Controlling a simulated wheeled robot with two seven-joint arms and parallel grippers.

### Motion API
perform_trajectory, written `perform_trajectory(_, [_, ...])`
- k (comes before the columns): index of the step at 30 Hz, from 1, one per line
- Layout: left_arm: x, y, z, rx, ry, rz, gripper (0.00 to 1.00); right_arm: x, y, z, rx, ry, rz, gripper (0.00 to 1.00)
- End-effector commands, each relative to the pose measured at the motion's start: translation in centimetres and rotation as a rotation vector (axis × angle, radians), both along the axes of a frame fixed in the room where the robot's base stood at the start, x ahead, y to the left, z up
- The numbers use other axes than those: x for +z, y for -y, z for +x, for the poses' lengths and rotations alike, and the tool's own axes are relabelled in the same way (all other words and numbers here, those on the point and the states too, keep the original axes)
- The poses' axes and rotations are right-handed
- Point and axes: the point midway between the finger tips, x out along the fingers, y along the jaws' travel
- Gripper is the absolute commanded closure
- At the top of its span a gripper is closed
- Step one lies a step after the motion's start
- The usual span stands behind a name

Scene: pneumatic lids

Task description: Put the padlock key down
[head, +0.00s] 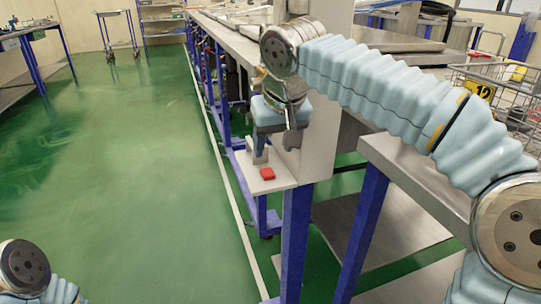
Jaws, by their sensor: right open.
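A small red object (267,174), which seems to be the padlock key, lies on a small pale shelf (282,184) fixed to the side of a grey cabinet post. It is too small to make out its exact shape. My right gripper (275,148) is above the shelf, pointing down, with its fingers open. The red object is below the fingers and apart from them. My left arm shows only at the bottom left corner, and its gripper is out of the picture.
The grey post (318,140) stands close beside my right gripper. A steel table (410,170) with blue legs is at the right, and a wire basket (505,95) stands behind it. A long bench runs back from the post. The green floor (130,180) at the left is clear.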

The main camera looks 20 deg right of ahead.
Motion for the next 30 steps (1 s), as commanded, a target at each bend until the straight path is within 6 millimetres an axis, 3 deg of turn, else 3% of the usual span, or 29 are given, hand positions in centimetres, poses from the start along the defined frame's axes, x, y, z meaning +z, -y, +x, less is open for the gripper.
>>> perform_trajectory(3, [0.6, 0.0, 0.0, -0.001, 0.001, -0.001, 0.16, 2.3, 0.0, -0.8, 0.000, 0.002, 0.001, 0.46])
perform_trajectory(8, [0.8, 0.0, 0.0, -0.001, 0.000, -0.001, 0.16, 3.6, 0.0, -1.5, 0.000, 0.001, 0.001, 0.46])
perform_trajectory(30, [0.7, 0.0, 0.0, -0.001, 0.000, -0.001, 0.16, 3.7, 0.1, -1.6, 0.000, -0.001, 0.000, 0.46])
